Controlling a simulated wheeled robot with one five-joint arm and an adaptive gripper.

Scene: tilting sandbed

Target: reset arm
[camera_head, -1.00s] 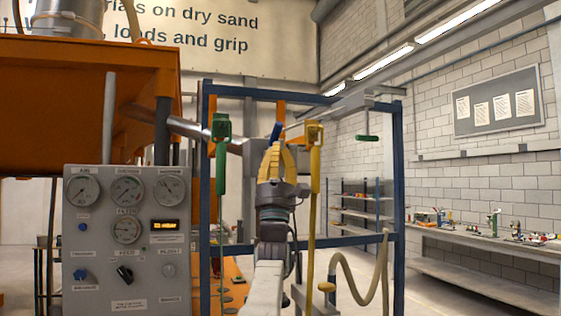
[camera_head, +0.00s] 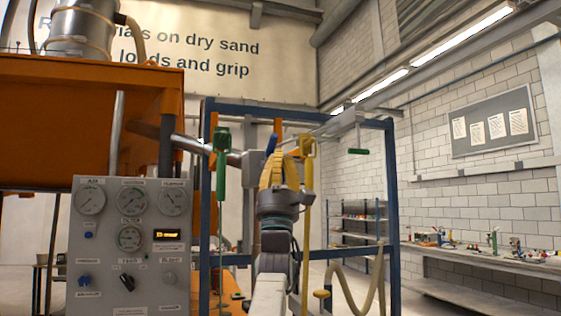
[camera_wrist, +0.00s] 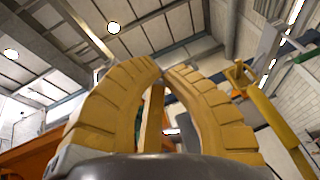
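My gripper (camera_head: 280,152) stands upright at the middle of the head view, with yellow ribbed fingers above a dark wrist. In the wrist view my gripper (camera_wrist: 166,69) has its two fingers curved inward, tips almost meeting. A narrow yellowish upright strip shows between the fingers; I cannot tell what it is. Nothing is visibly held. A blue piece (camera_head: 271,143) shows at the fingertips in the head view; I cannot tell whether it touches them.
A blue frame (camera_head: 391,225) stands around my gripper's outline, with a green handle (camera_head: 221,150) and a yellow handle (camera_head: 307,150) hanging on either side. A gauge panel (camera_head: 130,245) and orange bed (camera_head: 90,110) are at left. A bench (camera_head: 470,256) is at right.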

